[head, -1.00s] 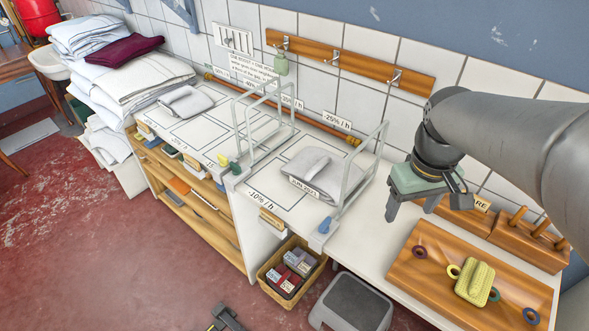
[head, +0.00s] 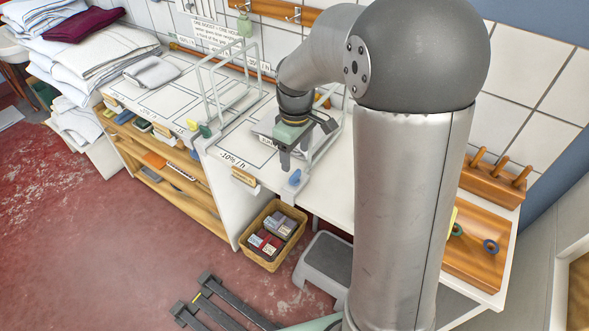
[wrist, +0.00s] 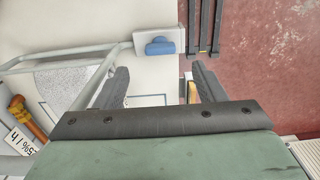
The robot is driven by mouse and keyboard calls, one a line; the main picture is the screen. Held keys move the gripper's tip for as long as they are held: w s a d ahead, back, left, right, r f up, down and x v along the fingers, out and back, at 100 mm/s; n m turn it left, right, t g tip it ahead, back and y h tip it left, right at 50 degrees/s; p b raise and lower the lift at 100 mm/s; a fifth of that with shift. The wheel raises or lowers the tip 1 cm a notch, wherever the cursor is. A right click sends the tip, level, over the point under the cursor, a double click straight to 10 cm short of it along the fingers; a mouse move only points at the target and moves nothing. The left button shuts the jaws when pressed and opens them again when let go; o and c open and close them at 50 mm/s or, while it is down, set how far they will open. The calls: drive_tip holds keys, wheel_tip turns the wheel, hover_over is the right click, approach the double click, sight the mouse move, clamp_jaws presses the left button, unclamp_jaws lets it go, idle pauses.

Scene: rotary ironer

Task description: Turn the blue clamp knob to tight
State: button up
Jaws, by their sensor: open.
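The blue clamp knob (head: 295,178) sits on a small light plate at the front edge of the white counter, at the foot of a grey wire frame (head: 322,148). In the wrist view the blue knob (wrist: 159,46) lies beyond my fingertips, roughly centred between them, with its long side across the picture. My gripper (head: 294,160) points down just above and behind the knob. My gripper (wrist: 160,76) is open, with its two fingers well apart and nothing between them. The fingers appear clear of the knob. The grey cloth behind is partly hidden by my gripper.
A yellow knob (head: 193,125) and a green knob (head: 205,131) sit on the neighbouring clamp to the left. A basket of small boxes (head: 271,236) and a grey step stool (head: 326,268) stand on the floor below. My arm hides much of the right counter.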

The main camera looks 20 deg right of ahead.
sight(295, 174)
wheel_tip(295, 174, down, 7)
drive_tip(key=shift+f+p, duration=0.15)
drive_tip(key=shift+p, duration=0.15)
drive_tip(key=c, duration=1)
